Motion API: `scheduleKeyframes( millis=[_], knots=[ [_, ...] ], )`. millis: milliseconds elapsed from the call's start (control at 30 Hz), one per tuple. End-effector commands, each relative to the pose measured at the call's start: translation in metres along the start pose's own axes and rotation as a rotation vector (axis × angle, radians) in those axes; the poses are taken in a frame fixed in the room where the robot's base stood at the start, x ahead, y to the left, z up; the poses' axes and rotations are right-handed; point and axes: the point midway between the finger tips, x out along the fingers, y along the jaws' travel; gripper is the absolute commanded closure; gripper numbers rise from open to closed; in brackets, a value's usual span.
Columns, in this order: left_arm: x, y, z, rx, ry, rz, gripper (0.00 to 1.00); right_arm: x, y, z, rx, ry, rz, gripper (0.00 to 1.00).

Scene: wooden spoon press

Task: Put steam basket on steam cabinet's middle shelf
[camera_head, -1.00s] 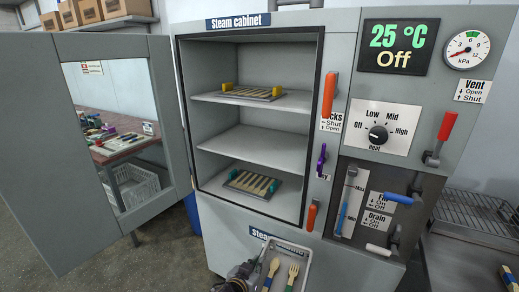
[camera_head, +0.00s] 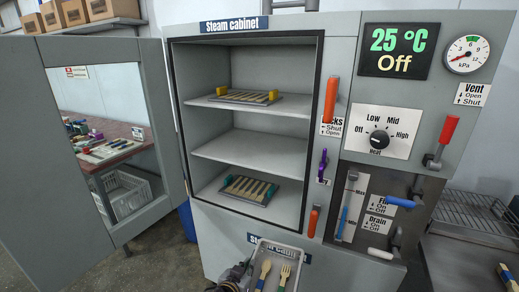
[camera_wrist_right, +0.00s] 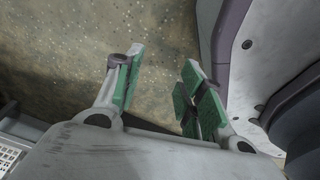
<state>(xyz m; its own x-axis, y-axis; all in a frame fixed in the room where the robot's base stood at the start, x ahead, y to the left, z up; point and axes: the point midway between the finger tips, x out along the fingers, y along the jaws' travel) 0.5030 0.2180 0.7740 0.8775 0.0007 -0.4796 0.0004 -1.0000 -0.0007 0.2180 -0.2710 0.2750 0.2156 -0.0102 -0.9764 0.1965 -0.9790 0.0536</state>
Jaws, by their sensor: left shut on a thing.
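The steam cabinet (camera_head: 200,240) stands in front of me with its door (camera_head: 40,160) swung open to the left. Its middle shelf (camera_head: 255,152) is bare. A rack of wooden pieces with yellow ends (camera_head: 245,97) lies on the upper shelf, and one with teal ends (camera_head: 249,189) lies on the bottom. My left gripper (camera_head: 236,279) is shut on the grey steam basket (camera_head: 297,252), low in front of the cabinet. A wooden spoon (camera_head: 264,272) and fork (camera_head: 284,275) lie in it. My right gripper (camera_wrist_right: 160,68) is open and empty in the right wrist view, over the floor.
Orange handles (camera_head: 331,98) and a purple latch (camera_head: 322,163) stick out along the cabinet's right edge. The control panel (camera_head: 383,130) has a heat knob and levers. A wire rack (camera_head: 470,215) is at the right. The opening is clear of the door.

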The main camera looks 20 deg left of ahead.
Motion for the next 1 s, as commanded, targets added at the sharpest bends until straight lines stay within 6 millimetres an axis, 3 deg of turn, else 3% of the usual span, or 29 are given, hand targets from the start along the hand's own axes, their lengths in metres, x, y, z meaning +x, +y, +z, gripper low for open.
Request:
scheduleKeyframes(
  millis=[367, 833, 1000],
  knots=[
    [-0.007, 0.0, -0.013, -0.001, 0.002, 0.001, 1.0, -0.002, 0.009, 0.026, -0.007, -0.023, 0.009, 0.6],
    [-0.018, 0.0, -0.034, -0.001, 0.002, 0.001, 1.0, -0.01, 0.025, 0.074, -0.02, -0.064, 0.024, 0.6],
    [-0.016, 0.003, -0.032, -0.006, 0.0, 0.005, 1.0, -0.007, 0.024, 0.073, -0.019, -0.061, 0.024, 0.6]
  ],
)
